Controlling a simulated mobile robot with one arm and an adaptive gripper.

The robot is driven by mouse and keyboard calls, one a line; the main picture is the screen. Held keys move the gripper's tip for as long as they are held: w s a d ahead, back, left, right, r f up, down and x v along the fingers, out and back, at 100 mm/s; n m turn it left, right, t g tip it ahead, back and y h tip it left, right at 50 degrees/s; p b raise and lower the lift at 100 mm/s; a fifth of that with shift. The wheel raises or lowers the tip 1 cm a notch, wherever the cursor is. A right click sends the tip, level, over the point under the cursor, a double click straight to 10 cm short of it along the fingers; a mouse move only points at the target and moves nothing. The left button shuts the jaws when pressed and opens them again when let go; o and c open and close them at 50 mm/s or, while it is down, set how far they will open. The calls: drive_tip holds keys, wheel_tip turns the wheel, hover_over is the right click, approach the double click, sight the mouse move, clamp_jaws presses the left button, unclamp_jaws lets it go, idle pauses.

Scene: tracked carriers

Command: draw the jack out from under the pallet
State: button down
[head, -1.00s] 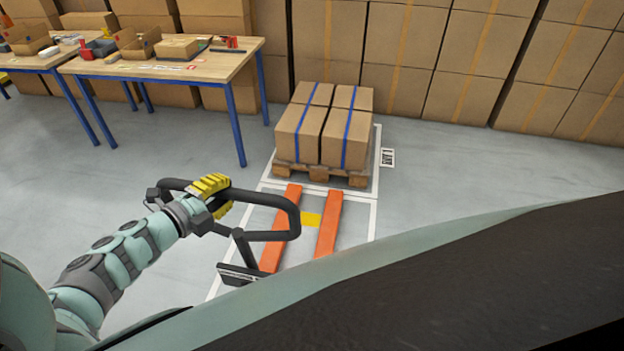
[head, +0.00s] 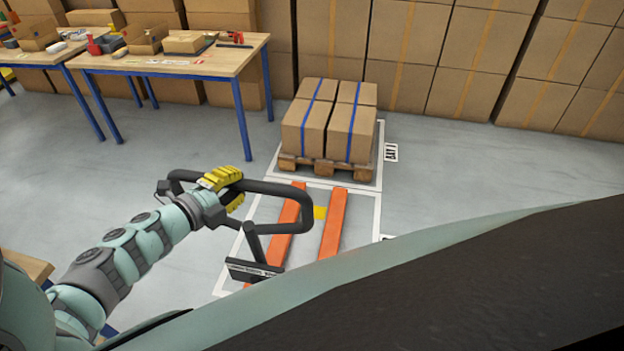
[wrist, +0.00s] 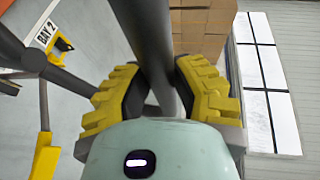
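The jack has two orange forks (head: 333,222) and a black loop handle (head: 290,191). The pallet (head: 320,168), loaded with strapped cartons (head: 327,125), stands on the floor behind the forks. The fork tips show in front of the pallet's near edge, with a narrow strip of floor between. My gripper (head: 222,184) has its yellow fingers around the left part of the handle loop. In the wrist view, my gripper (wrist: 158,88) is shut on the dark handle bar (wrist: 152,40), one finger each side.
A workbench (head: 180,65) with boxes and tools stands at the back left. Another table corner (head: 28,267) shows at the lower left. Stacked cartons (head: 470,60) line the back wall. White floor tape (head: 378,215) frames the bay. Floor right of it is clear.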

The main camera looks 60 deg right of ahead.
drive_tip(key=c, duration=0.7)
unclamp_jaws()
drive_tip(key=shift+w+d+f, duration=0.1)
drive_tip(key=shift+w+d, duration=0.05)
drive_tip(key=shift+c, duration=0.2)
drive_tip(key=a+r, duration=0.2)
drive_tip(key=a, duration=0.9)
drive_tip(key=shift+a, duration=0.4)
drive_tip(key=shift+r, duration=0.15)
